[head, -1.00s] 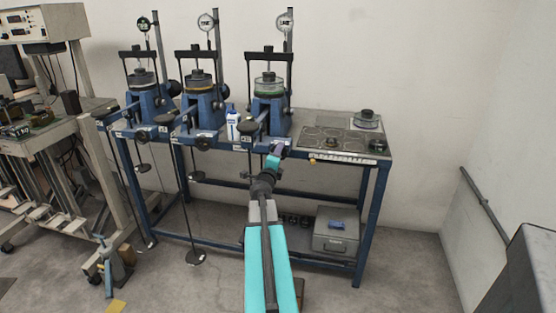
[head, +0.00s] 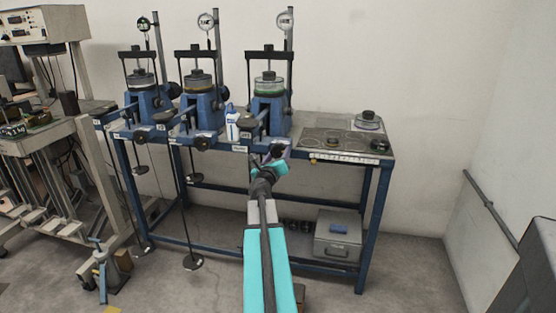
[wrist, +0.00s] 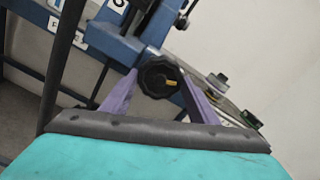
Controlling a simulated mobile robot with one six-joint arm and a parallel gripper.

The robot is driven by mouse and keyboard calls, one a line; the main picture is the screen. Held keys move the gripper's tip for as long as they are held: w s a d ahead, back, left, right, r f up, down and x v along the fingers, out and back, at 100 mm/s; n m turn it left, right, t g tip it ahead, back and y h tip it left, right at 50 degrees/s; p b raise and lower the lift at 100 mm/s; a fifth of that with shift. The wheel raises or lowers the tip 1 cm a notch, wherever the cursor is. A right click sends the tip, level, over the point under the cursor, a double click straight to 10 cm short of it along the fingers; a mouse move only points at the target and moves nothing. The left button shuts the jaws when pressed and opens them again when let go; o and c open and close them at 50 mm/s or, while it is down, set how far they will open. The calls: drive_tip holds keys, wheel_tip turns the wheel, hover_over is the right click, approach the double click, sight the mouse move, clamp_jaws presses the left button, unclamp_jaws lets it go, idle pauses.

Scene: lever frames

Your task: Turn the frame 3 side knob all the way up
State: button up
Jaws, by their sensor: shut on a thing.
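The rightmost lever frame (head: 270,112) on the blue bench is a blue stand with a dial gauge on a post. Its side knob (wrist: 158,77) is black and lobed, with a short yellow mark pointing right and slightly down in the wrist view. My gripper (wrist: 158,98) has its two purple fingers on either side of this knob and is shut on it. In the head view my gripper (head: 267,158) reaches the bench's front edge below the frame. There the knob is small and partly hidden by the gripper.
Two similar lever frames (head: 200,105) stand to the left. A white bottle (head: 232,125) is close by the rightmost one. A grey panel with dark discs (head: 335,142) lies on the bench at right. Hanging weights (head: 193,261) are below the bench's front left.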

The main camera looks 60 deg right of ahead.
drive_tip(key=shift+f+m, duration=0.1)
drive_tip(key=shift+m, duration=0.6)
drive_tip(key=shift+b, duration=0.3)
drive_tip(key=o, duration=1)
drive_tip(key=shift+o, duration=0.2)
drive_tip(key=shift+a, duration=0.15)
